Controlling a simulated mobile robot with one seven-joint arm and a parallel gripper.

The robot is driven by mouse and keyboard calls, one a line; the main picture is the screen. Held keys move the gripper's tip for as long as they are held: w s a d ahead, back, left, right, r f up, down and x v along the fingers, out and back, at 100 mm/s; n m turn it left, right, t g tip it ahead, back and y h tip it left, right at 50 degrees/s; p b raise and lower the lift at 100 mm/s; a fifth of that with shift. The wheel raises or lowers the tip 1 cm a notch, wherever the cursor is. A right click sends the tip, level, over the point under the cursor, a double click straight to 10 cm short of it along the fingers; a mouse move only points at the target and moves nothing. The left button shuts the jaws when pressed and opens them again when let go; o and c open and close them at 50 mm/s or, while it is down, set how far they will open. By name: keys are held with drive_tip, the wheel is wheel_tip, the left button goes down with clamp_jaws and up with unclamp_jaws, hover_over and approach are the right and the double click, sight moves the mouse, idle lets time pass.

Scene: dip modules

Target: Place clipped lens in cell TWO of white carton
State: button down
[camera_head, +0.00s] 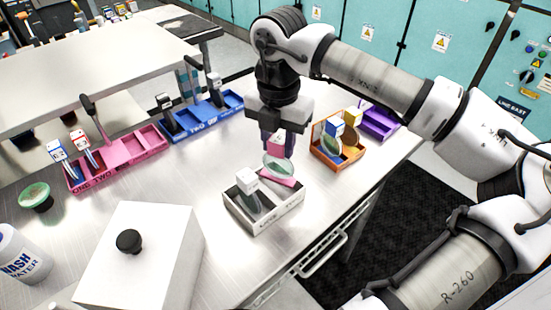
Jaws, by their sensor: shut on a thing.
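My gripper (276,140) is shut on the pink block of a clipped lens (279,168). The lens is a pale green disc hanging below the jaws, over the back right part of the white carton (278,219). I cannot tell whether its lower edge is inside the carton or just above it. Another clipped lens with a white block (247,180) stands tilted in the carton's left part. The lettering on the carton's front is too small to read, and the right cell is partly hidden by the held lens.
An orange carton (325,155) with clipped pieces and a purple carton (380,120) stand to the right. Blue (205,120) and pink (130,150) cartons are behind left. A white box (140,265) with a black knob stands front left. Bare bench lies left of the white carton.

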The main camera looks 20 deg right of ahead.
sight(278, 157)
wheel_tip(278, 157, down, 4)
drive_tip(key=shift+s+r+b, duration=0.1)
drive_tip(key=shift+b, duration=0.9)
drive_tip(key=shift+w+f, duration=0.2)
drive_tip(key=shift+s+r, duration=0.1)
drive_tip(key=shift+f, duration=0.2)
drive_tip(key=c, duration=1)
unclamp_jaws()
wheel_tip(278, 157, up, 12)
drive_tip(key=p, duration=0.5)
drive_tip(key=shift+r+p, duration=0.2)
drive_tip(key=shift+p, duration=0.15)
